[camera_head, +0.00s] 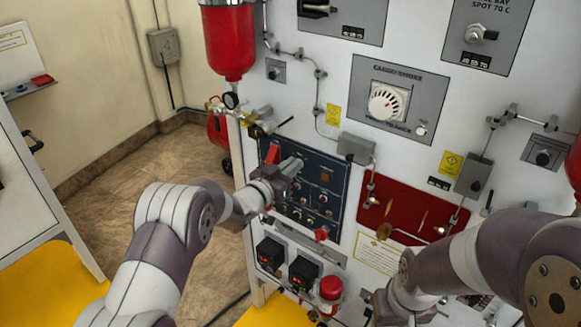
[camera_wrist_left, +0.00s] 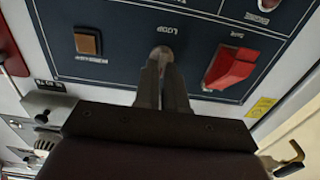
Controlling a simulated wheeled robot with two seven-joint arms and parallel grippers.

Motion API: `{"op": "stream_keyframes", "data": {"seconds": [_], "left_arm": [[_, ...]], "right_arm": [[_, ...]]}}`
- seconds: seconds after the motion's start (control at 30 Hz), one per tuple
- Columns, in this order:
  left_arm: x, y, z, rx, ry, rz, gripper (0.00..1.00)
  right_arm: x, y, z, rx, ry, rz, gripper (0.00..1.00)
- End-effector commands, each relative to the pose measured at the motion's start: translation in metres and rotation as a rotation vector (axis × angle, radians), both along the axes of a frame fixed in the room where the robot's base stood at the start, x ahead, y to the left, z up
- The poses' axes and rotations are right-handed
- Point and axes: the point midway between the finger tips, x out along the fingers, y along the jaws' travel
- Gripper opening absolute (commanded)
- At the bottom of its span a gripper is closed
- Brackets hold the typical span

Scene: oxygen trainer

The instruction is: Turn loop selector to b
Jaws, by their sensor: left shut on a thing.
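The loop selector (camera_wrist_left: 162,52) is a small light knob under the label LOOP on a dark blue panel (camera_head: 331,172). In the left wrist view, my left gripper (camera_wrist_left: 162,72) has its fingers close together on this knob, and they hide much of it. In the head view, my left gripper (camera_head: 288,168) reaches the upper left of the dark panel. The knob is hidden there, and I cannot read its pointer or the position letters.
A red guarded switch (camera_wrist_left: 232,68) is close to the right of the knob in the wrist view, and an amber square button (camera_wrist_left: 88,42) is to its left. A red cylinder (camera_head: 229,42) and brass valve fittings (camera_head: 256,124) are above my left wrist in the head view.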

Motion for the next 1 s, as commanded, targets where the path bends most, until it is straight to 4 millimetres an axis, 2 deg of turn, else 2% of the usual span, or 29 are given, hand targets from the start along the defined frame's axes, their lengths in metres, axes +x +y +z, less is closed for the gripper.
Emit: {"op": "stream_keyframes", "data": {"seconds": [0.27,0.7,1.0], "left_arm": [[-0.001,-0.001,-0.004,0.069,-0.054,0.0,0.0],[-0.003,-0.004,-0.008,0.358,-0.264,0.0,0.0],[-0.005,-0.006,-0.008,0.532,-0.388,-0.002,0.0]], "right_arm": [[0.0,0.0,-0.021,0.0,0.0,0.0,0.43],[0.0,0.0,-0.084,0.0,0.0,0.0,0.43],[0.0,0.0,-0.116,0.0,0.0,0.0,0.43]]}}
